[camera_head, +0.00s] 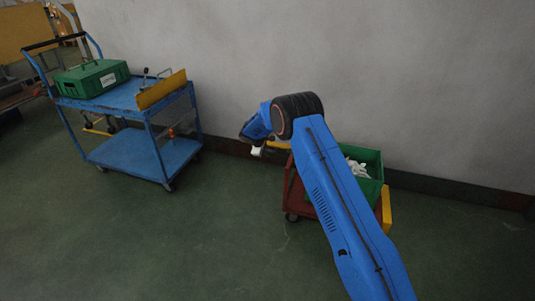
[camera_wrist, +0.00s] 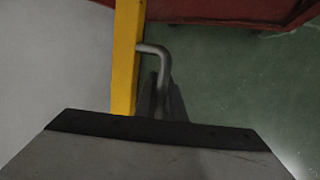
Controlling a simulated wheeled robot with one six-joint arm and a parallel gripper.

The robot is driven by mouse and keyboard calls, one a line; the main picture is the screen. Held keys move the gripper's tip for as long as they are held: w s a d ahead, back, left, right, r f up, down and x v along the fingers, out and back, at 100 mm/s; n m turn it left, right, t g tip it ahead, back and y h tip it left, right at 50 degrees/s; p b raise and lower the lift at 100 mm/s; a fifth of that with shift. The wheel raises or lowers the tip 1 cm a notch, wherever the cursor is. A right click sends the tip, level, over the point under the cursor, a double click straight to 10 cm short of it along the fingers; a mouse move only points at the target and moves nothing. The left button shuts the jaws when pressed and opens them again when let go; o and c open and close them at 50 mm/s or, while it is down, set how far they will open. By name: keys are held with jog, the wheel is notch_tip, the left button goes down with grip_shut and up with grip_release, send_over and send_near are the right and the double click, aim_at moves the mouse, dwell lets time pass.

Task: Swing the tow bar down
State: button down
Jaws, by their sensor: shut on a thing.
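The yellow tow bar (camera_head: 277,144) sticks out to the left from the red cart (camera_head: 294,190) in the head view, at about the height of the cart's upper part. In the wrist view the yellow tow bar (camera_wrist: 127,60) runs from the top edge down to my gripper's housing. A bent grey handle (camera_wrist: 155,49) comes out of its right side. My gripper (camera_wrist: 165,98) is shut on this handle, with dark fingers along both sides of it. In the head view my arm hides the fingers and part of the cart.
The red cart carries a green crate (camera_head: 371,187) with white items, close to the wall. A blue trolley (camera_head: 140,158) with a green box (camera_head: 92,78) stands at the left. The green floor between them is clear.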

jog(key=shift+f, duration=0.1)
jog(key=c, duration=2.1)
grip_release()
jog(key=shift+f, duration=0.1)
jog(key=v, duration=1.7)
jog(key=shift+r, duration=0.3)
